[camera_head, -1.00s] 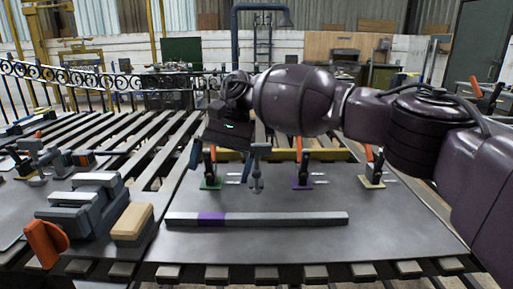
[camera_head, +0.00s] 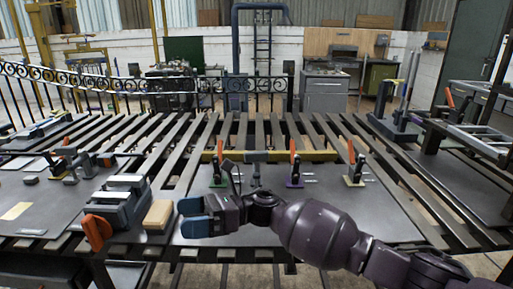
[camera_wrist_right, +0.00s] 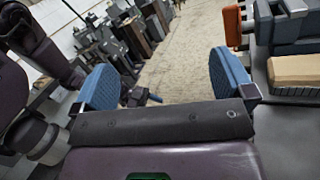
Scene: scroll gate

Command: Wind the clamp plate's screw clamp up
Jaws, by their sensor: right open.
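The dark clamp plate (camera_head: 385,215) lies on the slatted bench. The grey screw clamp (camera_head: 255,168), with a T-shaped top, stands near its back edge between toggle clamps with orange handles. My right arm covers its lower part, so its screw height cannot be told. My right gripper (camera_head: 192,216) is open and empty, its blue fingertips pointing left over the plate's left front area, apart from the screw clamp. In the right wrist view the same gripper (camera_wrist_right: 166,84) has its blue fingers wide apart with nothing between them. My left gripper is not in view.
A grey vice (camera_head: 122,200) with an orange handle and a tan block (camera_head: 158,214) stand just left of the gripper. The plate's right side is clear.

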